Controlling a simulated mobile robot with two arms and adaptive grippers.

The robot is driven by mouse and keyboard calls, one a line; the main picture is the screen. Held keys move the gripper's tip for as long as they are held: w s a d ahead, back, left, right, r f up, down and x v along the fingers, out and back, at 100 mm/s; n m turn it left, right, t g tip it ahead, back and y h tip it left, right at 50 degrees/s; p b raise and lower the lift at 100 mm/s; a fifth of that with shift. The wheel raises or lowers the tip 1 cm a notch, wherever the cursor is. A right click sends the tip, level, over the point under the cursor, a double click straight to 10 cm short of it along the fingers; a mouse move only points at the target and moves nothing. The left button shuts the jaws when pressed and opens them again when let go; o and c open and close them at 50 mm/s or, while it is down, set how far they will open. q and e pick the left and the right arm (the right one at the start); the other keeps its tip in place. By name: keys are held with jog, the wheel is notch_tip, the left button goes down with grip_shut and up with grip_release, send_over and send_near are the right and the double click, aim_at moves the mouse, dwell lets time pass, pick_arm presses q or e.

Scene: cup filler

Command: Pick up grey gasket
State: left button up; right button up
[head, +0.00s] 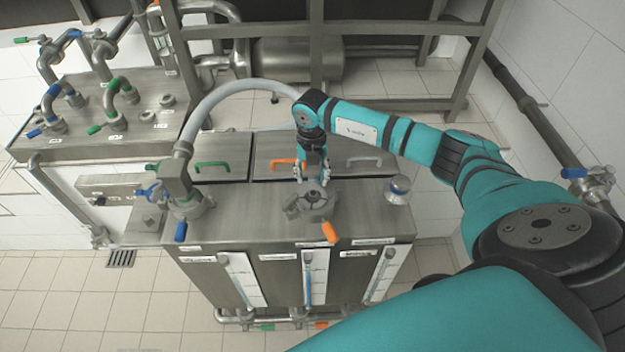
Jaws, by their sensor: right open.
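My right gripper (312,178) reaches in from the right on the teal arm. It points down, open, just above a round grey metal fitting (310,204) on the steel cabinet top. An orange-handled valve lever (330,232) sticks out at the fitting's front. A small grey ring shape shows at the top of the fitting, under the fingers; I cannot tell if it is the grey gasket. The fingers partly hide this area, and I see nothing between them. My left gripper is not in view.
A hose fitting (186,196) with a blue lever stands on the cabinet top (250,222) at left, its grey hose (240,88) arching behind the gripper. A capped round fitting (398,190) stands at right. Green, orange and grey handles line the back lids.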

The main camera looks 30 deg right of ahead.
grip_shut()
dwell(0.3)
